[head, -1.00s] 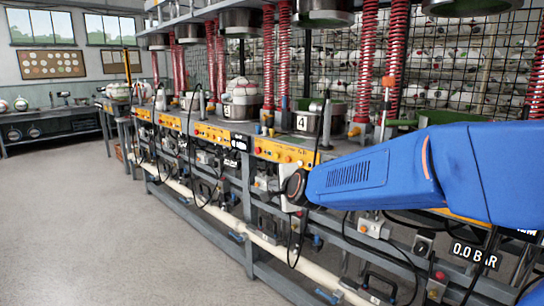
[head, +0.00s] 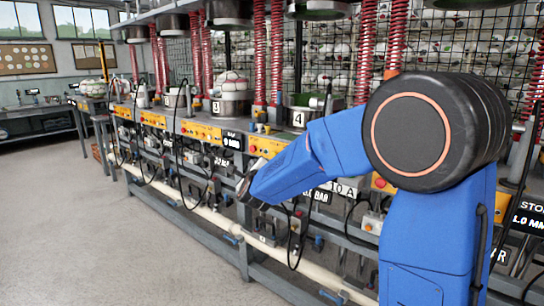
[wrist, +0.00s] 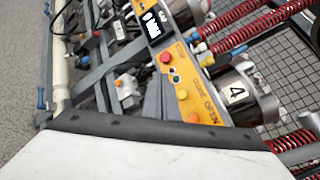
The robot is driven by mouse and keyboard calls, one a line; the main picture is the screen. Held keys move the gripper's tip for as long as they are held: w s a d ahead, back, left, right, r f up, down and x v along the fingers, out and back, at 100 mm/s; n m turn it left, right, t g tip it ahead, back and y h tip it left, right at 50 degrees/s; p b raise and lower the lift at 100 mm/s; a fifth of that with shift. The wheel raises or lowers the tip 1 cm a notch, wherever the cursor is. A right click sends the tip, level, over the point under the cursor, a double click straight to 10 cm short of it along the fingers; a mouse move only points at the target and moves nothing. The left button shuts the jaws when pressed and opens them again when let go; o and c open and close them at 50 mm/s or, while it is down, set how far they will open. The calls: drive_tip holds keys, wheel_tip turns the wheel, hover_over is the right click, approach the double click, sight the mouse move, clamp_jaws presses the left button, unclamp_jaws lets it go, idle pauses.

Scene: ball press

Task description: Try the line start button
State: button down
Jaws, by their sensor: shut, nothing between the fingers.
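No button that I can read as the line start button shows, so I cannot tell which one it is. A yellow panel by station 4 (head: 265,147) carries several small buttons. The wrist view shows this panel close and turned on its side, with a red button (wrist: 165,57), a green one (wrist: 176,79) and the words CLOSE and OPEN. A grey box (wrist: 127,88) with an orange button sits beside it. My gripper (wrist: 159,82) seems to be the grey wedge in front of the panel, shut and empty. Whether it touches anything is unclear.
The long bench front carries hanging cables, small boxes and a pale pipe (head: 200,213) low down. Red springs (head: 277,55) rise above the presses. The number 4 cup (wrist: 236,92) is close to the panel. Grey floor (head: 80,220) on the left is clear.

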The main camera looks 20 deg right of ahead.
sight(274, 154)
drive_tip(key=w+d, duration=0.5)
drive_tip(key=d, duration=0.2)
idle(0.6)
drive_tip(key=shift+w+d, duration=0.15)
drive_tip(key=shift+d, duration=0.05)
idle(1.8)
drive_tip(key=shift+w+d, duration=0.15)
drive_tip(key=shift+d, duration=0.05)
drive_tip(key=shift+w+d, duration=0.3)
drive_tip(key=shift+d, duration=0.1)
idle(1.0)
drive_tip(key=shift+s+a, duration=0.1)
drive_tip(key=shift+a, duration=0.05)
drive_tip(key=shift+s+a, duration=0.45)
drive_tip(key=shift+a, duration=0.1)
idle(0.4)
